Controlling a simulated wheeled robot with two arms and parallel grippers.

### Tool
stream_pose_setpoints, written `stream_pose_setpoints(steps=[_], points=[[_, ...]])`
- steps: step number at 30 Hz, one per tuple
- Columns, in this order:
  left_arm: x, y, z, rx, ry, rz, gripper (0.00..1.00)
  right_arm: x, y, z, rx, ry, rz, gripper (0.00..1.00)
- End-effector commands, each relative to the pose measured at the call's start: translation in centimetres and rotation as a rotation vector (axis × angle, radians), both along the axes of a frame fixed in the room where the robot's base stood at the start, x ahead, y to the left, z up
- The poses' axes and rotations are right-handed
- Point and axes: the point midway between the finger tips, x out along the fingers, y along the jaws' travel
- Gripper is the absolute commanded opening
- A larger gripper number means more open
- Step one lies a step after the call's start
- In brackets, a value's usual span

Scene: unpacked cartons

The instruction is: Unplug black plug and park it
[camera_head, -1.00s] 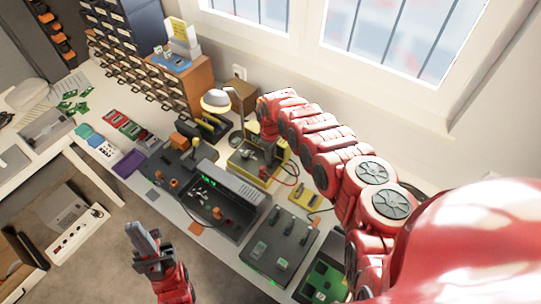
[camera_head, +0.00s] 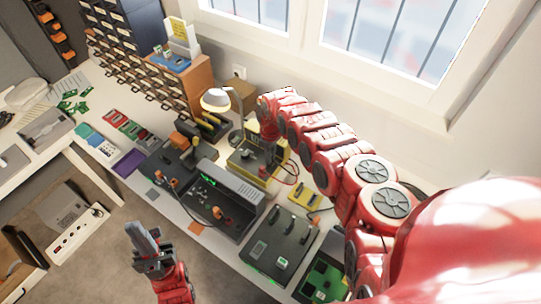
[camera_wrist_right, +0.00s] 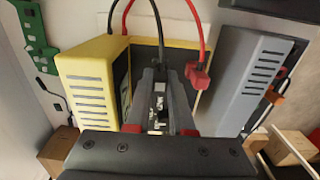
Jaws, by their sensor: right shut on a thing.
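A yellow bench meter (camera_head: 244,162) stands at the back of the table. In the right wrist view the meter (camera_wrist_right: 90,75) shows at the left, with a black lead (camera_wrist_right: 158,25) and a red lead (camera_wrist_right: 200,25) looping above it. The red plug (camera_wrist_right: 198,76) sits just right of my fingers. The black lead runs down to my right gripper (camera_wrist_right: 160,90), which is shut at its end; the black plug is mostly hidden between the fingers. In the head view my right gripper (camera_head: 268,150) is over the meter. My left gripper (camera_head: 150,240) hangs in front of the table, its jaw gap unclear.
A grey instrument (camera_wrist_right: 250,80) stands close to the right of my right gripper. A desk lamp (camera_head: 216,99) stands behind the meter. A dark tray unit (camera_head: 222,205) and a dark panel (camera_head: 280,245) fill the table's front. A small yellow board (camera_head: 304,196) lies right of the meter.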

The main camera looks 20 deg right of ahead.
Motion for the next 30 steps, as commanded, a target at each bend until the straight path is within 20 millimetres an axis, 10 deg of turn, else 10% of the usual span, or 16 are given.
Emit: stream_pose_setpoints(steps=[30], points=[[0.00,0.00,-0.86,0.000,0.000,0.000,0.00,0.02,0.00,-0.81,0.000,0.000,0.000,0.00]])
